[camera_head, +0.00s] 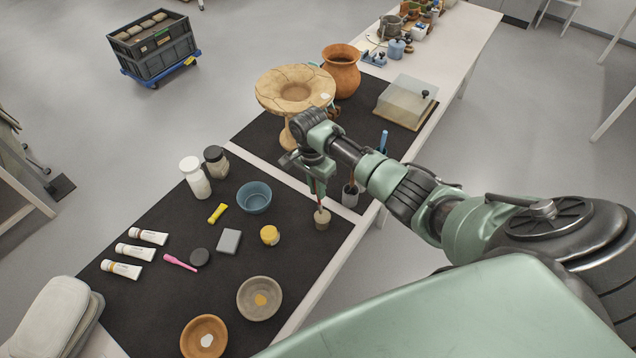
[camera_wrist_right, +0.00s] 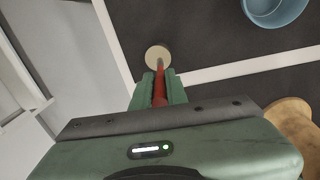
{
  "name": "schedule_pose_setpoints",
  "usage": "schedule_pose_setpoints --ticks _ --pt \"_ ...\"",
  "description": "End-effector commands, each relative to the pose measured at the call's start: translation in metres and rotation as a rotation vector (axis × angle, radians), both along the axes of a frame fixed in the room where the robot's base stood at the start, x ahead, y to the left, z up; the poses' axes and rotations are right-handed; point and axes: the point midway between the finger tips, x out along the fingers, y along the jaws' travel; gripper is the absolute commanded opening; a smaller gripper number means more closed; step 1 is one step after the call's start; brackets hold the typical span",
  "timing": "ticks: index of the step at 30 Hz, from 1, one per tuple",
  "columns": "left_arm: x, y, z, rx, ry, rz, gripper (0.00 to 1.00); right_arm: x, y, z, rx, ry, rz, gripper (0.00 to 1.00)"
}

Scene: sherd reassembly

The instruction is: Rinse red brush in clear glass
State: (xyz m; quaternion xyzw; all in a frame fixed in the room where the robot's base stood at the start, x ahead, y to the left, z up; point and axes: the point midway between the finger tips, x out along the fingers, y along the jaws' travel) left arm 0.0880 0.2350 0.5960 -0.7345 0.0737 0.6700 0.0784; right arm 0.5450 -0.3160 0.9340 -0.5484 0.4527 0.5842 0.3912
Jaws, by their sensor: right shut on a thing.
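My right gripper (camera_head: 320,196) is shut on the red brush (camera_wrist_right: 159,85), which points down from between its fingers. In the head view, a short piece of the brush (camera_head: 321,209) shows below the fingertips. Its lower end meets a small, round, beige-looking vessel (camera_head: 322,222) on the dark mat. The vessel also shows in the right wrist view (camera_wrist_right: 158,54), beyond the fingertips. I cannot tell whether it is the clear glass, or how deep the brush tip is in it. My left gripper is out of view.
A grey cup (camera_head: 350,198) stands close to the right of the gripper. A blue bowl (camera_head: 254,199) and a yellow-lidded jar (camera_head: 269,235) are to the left. A pale pedestal dish (camera_head: 270,88) stands behind. Two bowls, one grey (camera_head: 245,306), are in front.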

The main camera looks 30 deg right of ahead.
Motion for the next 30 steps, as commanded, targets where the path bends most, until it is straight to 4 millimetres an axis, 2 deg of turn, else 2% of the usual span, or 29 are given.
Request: schedule_pose_setpoints --ticks 6,18,30 --pt "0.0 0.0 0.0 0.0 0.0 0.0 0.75 0.002 0.0 0.017 0.0 0.0 -0.001 0.0" --pt "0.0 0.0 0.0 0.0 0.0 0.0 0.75 0.002 0.001 0.032 -0.001 -0.001 -0.001 0.0" --pt "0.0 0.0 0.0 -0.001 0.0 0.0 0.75 0.002 0.001 0.032 0.0 0.0 -0.001 0.0"
